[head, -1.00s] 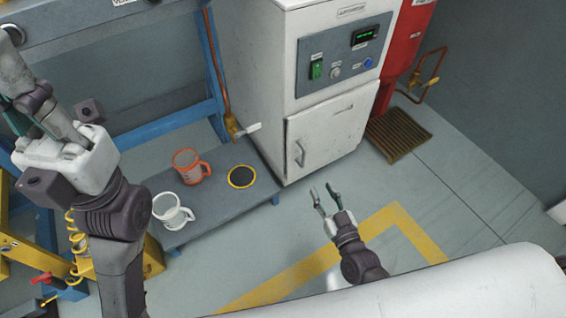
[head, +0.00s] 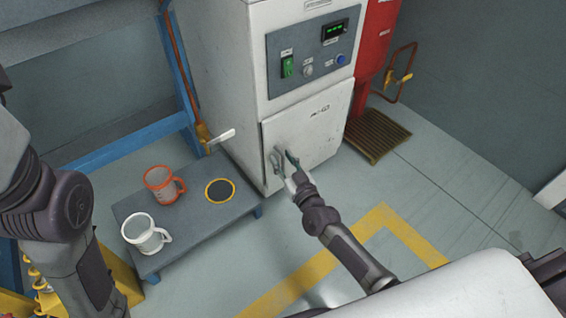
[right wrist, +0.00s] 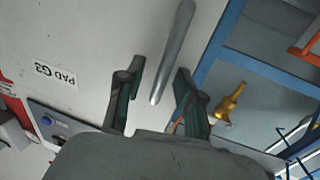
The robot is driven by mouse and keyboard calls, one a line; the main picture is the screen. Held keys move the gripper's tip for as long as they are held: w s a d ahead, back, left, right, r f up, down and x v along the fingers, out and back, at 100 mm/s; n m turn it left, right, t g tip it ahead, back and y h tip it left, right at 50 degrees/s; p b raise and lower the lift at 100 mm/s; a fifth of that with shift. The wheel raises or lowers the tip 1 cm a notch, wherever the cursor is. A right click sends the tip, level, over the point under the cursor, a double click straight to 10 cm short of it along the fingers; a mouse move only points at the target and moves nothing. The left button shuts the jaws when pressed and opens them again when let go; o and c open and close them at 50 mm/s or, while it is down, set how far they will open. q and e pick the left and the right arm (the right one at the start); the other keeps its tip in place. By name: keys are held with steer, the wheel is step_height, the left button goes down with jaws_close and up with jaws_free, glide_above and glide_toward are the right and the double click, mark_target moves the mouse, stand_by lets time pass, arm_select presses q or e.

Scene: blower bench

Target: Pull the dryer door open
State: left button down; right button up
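The white dryer cabinet (head: 215,75) stands at the top middle in the head view, with its lower door (head: 318,128) shut. My right gripper (head: 283,158) is open in front of the door's left side, at the handle. In the right wrist view the grey bar handle (right wrist: 173,55) runs down between the two open fingers (right wrist: 155,95). I see a gap on each side of it. In the head view the gripper covers most of the handle. My left arm shows at the left edge; its gripper is out of the frame.
A low grey bench (head: 190,225) left of the dryer holds an orange mug (head: 160,183), a white mug (head: 140,232) and a yellow-ringed dark disc (head: 220,190). A brass valve (head: 205,136) sits beside the dryer. The floor in front is clear, with yellow marking (head: 275,292).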

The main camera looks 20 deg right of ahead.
steer(key=shift+c, duration=0.2)
jaws_close()
stand_by(0.3)
